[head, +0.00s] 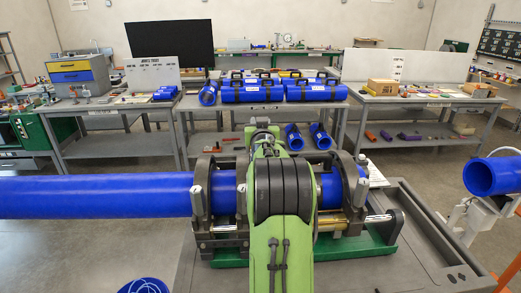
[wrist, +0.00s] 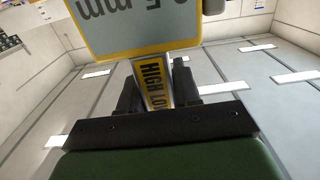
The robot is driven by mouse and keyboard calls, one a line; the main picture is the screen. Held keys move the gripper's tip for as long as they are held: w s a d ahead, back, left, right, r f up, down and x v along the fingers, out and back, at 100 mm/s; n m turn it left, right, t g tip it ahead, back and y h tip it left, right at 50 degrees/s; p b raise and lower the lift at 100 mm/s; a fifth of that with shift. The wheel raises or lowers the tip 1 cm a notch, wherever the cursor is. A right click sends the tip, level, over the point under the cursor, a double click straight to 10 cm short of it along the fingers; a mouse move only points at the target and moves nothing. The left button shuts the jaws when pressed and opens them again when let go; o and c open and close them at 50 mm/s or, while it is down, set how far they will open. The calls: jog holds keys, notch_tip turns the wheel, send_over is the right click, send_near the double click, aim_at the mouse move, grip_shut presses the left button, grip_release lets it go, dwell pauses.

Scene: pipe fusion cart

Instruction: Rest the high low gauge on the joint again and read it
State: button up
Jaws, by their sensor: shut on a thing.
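My gripper (wrist: 156,88) is shut on the high low gauge (wrist: 153,72) by its yellow strip, lettered "HIGH LO". The gauge's pale, yellow-edged panel (wrist: 130,25) appears upside down, ending in "5 mm"; its first character is cut off by the frame's top edge. In the head view a long blue pipe (head: 95,195) enters the fusion clamps from the left, and a blue pipe part (head: 328,190) sits in the right clamps. My green and dark arm covers the middle between them, hiding the joint, my gripper and the gauge. I cannot tell whether the gauge touches the joint.
The clamp frame (head: 225,228) stands on a grey cart (head: 350,272) with a green base. A separate blue pipe end (head: 492,175) is at the right. Workbenches (head: 185,125) with blue pipes and tools stand behind. The cart top at front right is mostly bare.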

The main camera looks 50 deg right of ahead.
notch_tip(320, 180, up, 7)
jog(key=p, duration=0.3)
jog(key=shift+f, duration=0.15)
dwell(1.4)
